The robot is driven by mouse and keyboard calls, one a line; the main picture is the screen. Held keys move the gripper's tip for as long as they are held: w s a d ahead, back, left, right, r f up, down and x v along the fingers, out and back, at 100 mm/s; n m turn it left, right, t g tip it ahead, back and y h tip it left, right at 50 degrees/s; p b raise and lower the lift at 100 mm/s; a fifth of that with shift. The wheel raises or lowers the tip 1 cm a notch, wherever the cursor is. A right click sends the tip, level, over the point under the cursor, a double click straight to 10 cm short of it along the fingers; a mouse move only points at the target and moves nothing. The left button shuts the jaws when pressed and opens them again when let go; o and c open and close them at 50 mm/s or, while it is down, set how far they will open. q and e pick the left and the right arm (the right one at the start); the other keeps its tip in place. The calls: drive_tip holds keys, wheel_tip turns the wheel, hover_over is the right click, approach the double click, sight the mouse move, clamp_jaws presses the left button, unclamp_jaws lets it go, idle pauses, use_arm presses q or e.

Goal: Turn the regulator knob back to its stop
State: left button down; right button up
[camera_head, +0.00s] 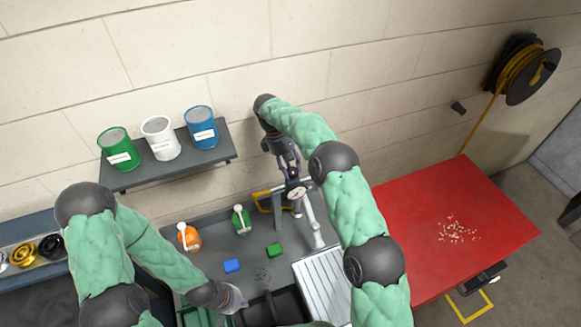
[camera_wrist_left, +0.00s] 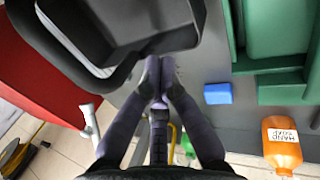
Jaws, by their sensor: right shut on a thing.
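The regulator's round white gauge (camera_head: 296,192) shows in the head view at the back of the grey worktop, near the wall. My right gripper (camera_head: 290,176) reaches down just behind the gauge and is shut on the regulator knob, which the fingers largely hide; its angle cannot be read. My left gripper (camera_head: 238,300) is low at the front, beside a black bin (camera_head: 290,308). In the left wrist view its fingertips (camera_wrist_left: 158,78) are together, close to the black bin's rim (camera_wrist_left: 128,62); nothing is seen between them.
Orange (camera_head: 188,237) and green (camera_head: 241,220) soap bottles stand on the worktop near a blue sponge (camera_head: 232,265) and a green one (camera_head: 274,250). A grey tap (camera_head: 312,222) stands close right of the regulator. A shelf (camera_head: 150,177) with cans is left; a red table (camera_head: 450,205) is right.

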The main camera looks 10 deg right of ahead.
drive_tip(key=shift+s+n+h, duration=0.2)
drive_tip(key=shift+n+h, duration=0.1)
drive_tip(key=shift+n, duration=0.8)
drive_tip(key=shift+f, duration=0.1)
